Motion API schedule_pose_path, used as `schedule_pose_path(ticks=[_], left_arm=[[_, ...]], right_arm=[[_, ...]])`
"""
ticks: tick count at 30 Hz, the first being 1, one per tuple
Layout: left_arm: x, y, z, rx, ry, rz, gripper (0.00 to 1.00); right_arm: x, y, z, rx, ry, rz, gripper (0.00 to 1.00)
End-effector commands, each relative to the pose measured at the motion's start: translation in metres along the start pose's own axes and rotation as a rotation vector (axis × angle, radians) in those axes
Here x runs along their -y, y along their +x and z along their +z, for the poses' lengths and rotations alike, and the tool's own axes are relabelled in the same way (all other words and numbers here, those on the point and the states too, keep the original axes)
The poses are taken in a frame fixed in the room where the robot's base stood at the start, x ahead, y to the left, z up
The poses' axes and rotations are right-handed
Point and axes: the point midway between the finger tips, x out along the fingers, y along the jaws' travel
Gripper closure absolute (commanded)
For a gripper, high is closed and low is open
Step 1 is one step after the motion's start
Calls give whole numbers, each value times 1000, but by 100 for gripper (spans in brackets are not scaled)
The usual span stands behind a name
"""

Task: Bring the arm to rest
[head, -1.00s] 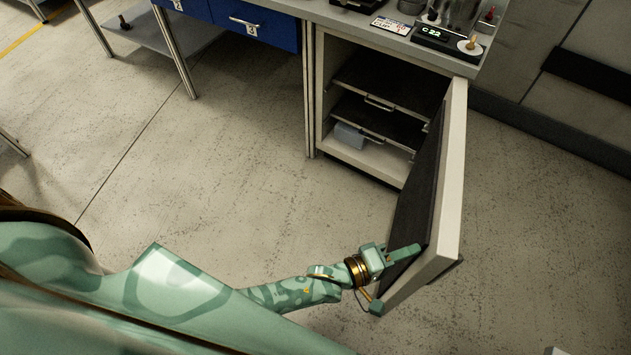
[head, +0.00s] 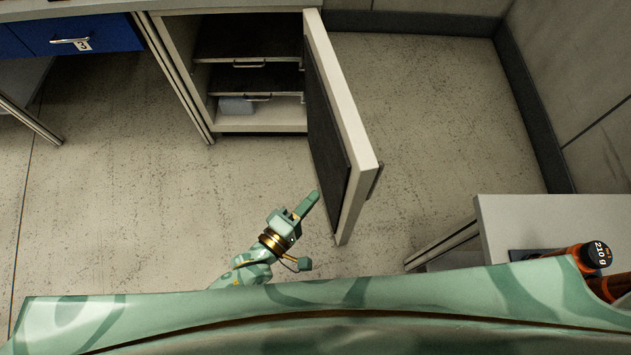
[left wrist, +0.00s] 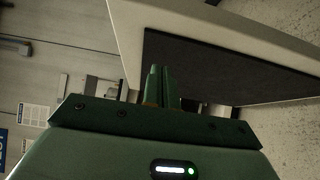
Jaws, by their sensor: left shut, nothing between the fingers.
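My left gripper (head: 308,204) is green, shut and empty in the head view. It is in front of the dark inner face of the open cabinet door (head: 355,140), close to its lower near part; I cannot tell whether it touches. In the left wrist view the two fingers (left wrist: 161,88) stand side by side, with the door's pale edge and dark panel (left wrist: 220,65) beyond them. My left forearm shows below the gripper, and the rest is hidden behind my green body. My right gripper is not in view.
The cabinet (head: 262,122) stands open, with dark shelves and a pale blue box (head: 236,106) inside. A blue drawer unit (head: 85,36) is at upper left. Floor left of the gripper is clear.

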Motion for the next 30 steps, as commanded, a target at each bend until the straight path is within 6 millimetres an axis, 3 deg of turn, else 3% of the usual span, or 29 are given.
schedule_pose_path(ticks=[3,9,19,23,26,29,30], left_arm=[[-2,-25,3,1,1,-1,100],[0,-51,6,0,1,-1,100],[0,-56,7,0,8,0,100],[11,-57,8,12,184,-53,100],[64,-76,-5,54,536,-268,100],[135,-126,-29,157,869,-571,100],[161,-153,-34,221,965,-687,100]], right_arm=[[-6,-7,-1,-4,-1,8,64],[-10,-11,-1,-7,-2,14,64],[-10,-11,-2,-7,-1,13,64],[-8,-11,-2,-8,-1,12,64],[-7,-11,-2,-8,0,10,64],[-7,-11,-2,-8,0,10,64],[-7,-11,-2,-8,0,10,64]])
